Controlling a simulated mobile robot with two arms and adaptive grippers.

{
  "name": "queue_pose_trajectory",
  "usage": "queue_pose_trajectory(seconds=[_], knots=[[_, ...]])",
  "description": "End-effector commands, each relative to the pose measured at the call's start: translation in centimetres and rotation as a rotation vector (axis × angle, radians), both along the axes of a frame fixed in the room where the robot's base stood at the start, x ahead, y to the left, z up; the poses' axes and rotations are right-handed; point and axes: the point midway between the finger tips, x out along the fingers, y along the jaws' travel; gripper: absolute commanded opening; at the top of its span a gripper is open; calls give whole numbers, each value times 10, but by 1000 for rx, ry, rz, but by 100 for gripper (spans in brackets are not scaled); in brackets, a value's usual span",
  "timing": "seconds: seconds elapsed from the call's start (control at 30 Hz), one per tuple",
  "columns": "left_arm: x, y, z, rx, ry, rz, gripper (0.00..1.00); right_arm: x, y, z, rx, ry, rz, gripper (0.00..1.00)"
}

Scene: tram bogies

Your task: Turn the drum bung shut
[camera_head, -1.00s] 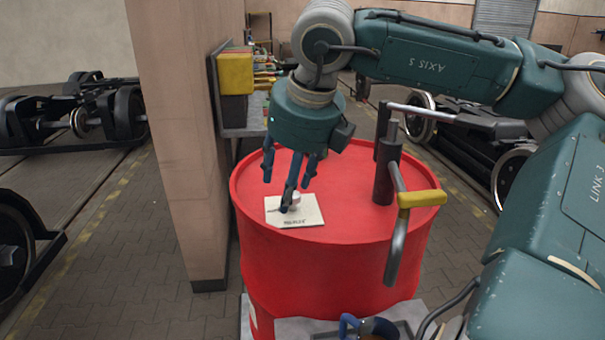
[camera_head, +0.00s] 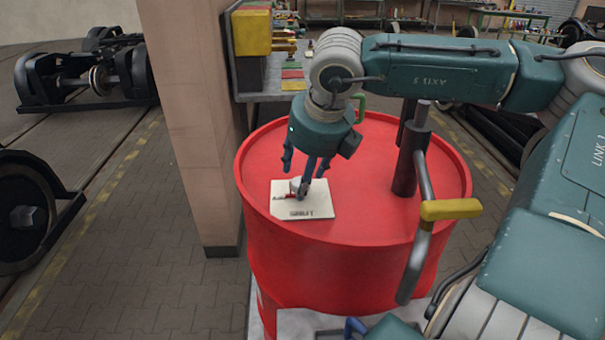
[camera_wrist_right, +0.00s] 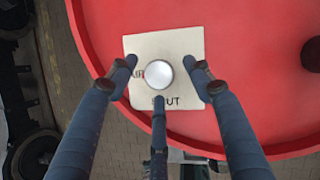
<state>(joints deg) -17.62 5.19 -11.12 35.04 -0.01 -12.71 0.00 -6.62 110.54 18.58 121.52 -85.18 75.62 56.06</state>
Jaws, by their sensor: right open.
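The red drum (camera_head: 375,150) stands upright in the head view. A pale square plate (camera_head: 320,208) lies on its top near the left rim, with dark lettering reading "SHUT" and red lettering partly covered. The bung (camera_head: 295,186) sits on the plate as a small whitish round knob; it also shows in the right wrist view (camera_wrist_right: 158,74). My right gripper (camera_head: 305,180) points down over it. In the right wrist view its three fingers (camera_wrist_right: 160,84) are spread around the bung, with gaps at both sides. Contact by the lower finger is unclear. My left gripper is not seen.
A dark upright post with a grey crank and yellow grip (camera_head: 450,209) stands on the drum's right side. A tan pillar (camera_head: 195,120) rises close on the left. A shelf with a yellow box (camera_head: 251,32) is behind. Wheelsets stand farther left.

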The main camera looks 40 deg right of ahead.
Motion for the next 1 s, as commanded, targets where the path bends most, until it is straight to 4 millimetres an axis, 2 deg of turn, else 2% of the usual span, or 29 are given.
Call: queue_pose_trajectory(seconds=[0.1, 0.2, 0.47, 0.7, 1.0], knots=[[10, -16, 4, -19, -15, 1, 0, 4, -1, -10, 0, 1, 1, 51], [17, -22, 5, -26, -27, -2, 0, 6, -1, -14, 1, 0, 1, 51], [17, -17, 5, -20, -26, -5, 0, 6, -2, -15, -1, -2, 1, 51], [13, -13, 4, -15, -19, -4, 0, 7, -2, -15, -1, -3, 1, 7], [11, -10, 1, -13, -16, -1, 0, 8, -3, -14, 0, -9, 26, 6]])
